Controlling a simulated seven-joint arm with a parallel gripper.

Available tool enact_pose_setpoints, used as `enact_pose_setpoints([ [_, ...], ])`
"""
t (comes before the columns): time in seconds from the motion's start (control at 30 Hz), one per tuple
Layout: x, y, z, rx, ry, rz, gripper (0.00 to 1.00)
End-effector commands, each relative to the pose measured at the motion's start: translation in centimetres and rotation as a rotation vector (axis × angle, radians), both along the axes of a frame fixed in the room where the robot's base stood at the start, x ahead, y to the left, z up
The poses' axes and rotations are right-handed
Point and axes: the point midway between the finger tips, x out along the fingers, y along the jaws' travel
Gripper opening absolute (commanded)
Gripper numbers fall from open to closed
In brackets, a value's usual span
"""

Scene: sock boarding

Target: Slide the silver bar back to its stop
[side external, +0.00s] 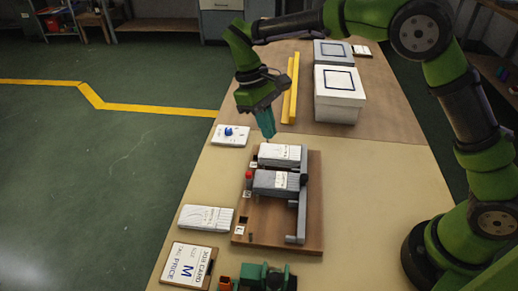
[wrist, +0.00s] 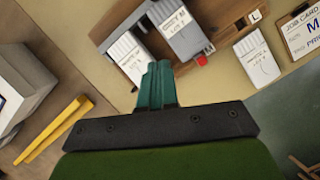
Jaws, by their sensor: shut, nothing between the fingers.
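The silver bar (side external: 302,195) appears as a long grey bar along the right side of a brown wooden board (side external: 262,232), with a short foot at its near end. Two labelled inserts, one pale (side external: 279,153) and one grey (side external: 272,182), lie on the board to the left of the bar. A red knob (side external: 249,175) is beside the grey insert. My gripper (side external: 269,135) points down just beyond the far end of the board, its teal fingers shut and empty. In the wrist view, the fingers (wrist: 155,68) overlap the pale insert's edge; contact cannot be told.
A loose insert (side external: 206,218) and a job card marked M (side external: 188,265) lie left of the board. A white card with a blue piece (side external: 230,135) lies farther back. A white box (side external: 339,98) and yellow strips (side external: 290,90) are behind. The table right of the board is clear.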

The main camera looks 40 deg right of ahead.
Motion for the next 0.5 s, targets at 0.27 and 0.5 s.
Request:
enact_pose_setpoints([
  [0.27,0.1,0.6,2.0,0.008,0.078,0.044,0.0],
  [0.5,-1.0,0.1,-0.8,0.011,0.082,0.05,0.0],
])
